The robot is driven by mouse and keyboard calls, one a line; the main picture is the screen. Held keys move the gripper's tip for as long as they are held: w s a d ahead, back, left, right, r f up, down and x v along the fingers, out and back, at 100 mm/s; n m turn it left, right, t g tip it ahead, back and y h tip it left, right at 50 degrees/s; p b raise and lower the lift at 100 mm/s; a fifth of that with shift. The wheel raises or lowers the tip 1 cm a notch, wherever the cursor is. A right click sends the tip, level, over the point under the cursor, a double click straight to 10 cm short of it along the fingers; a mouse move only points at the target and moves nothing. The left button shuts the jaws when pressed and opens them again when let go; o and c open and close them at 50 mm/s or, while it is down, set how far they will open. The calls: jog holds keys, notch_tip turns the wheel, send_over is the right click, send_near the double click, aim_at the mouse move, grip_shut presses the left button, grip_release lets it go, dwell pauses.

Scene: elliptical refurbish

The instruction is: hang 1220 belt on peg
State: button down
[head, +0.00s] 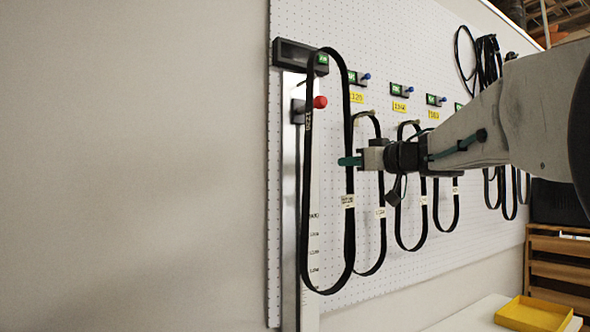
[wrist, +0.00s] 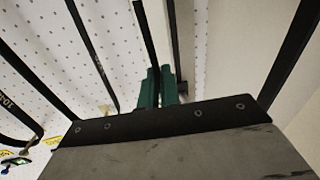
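A long black belt loop (head: 351,230) printed with what looks like 1220 hangs upright at the left, in front of a gauge with a black head (head: 290,54) and a metal rail. Whether its top rests on the gauge is unclear. My gripper (head: 350,161) has green fingers closed around the loop's right strand, about mid-height. In the wrist view a black strand (wrist: 145,30) runs between the green fingers (wrist: 160,85). Blue-tipped pegs (head: 366,77) with green displays stand on the white pegboard (head: 330,20); the ones in clear view look bare. The yellow labels are hard to read.
Several black belts (head: 383,230) hang from a lower row, close behind my gripper. More belts (head: 488,60) hang at the upper right. A red knob (head: 320,102) sticks out beside the loop. A yellow tray (head: 535,314) lies at the lower right. The left wall side is clear.

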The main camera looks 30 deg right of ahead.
aim_at(317, 174)
jog(key=shift+w, duration=0.4)
jog(key=shift+w+d+f, duration=0.1)
jog(key=shift+w+f, duration=0.05)
jog(key=shift+w, duration=1.45)
jog(key=shift+w+d+f, duration=0.1)
jog(key=shift+w+f, duration=0.05)
jog(key=shift+w, duration=1.4)
jog(key=shift+w+f, duration=0.15)
jog(key=shift+w, duration=1.45)
jog(key=shift+w+f, duration=0.4)
jog(key=shift+f, duration=0.45)
jog(key=shift+w, duration=0.1)
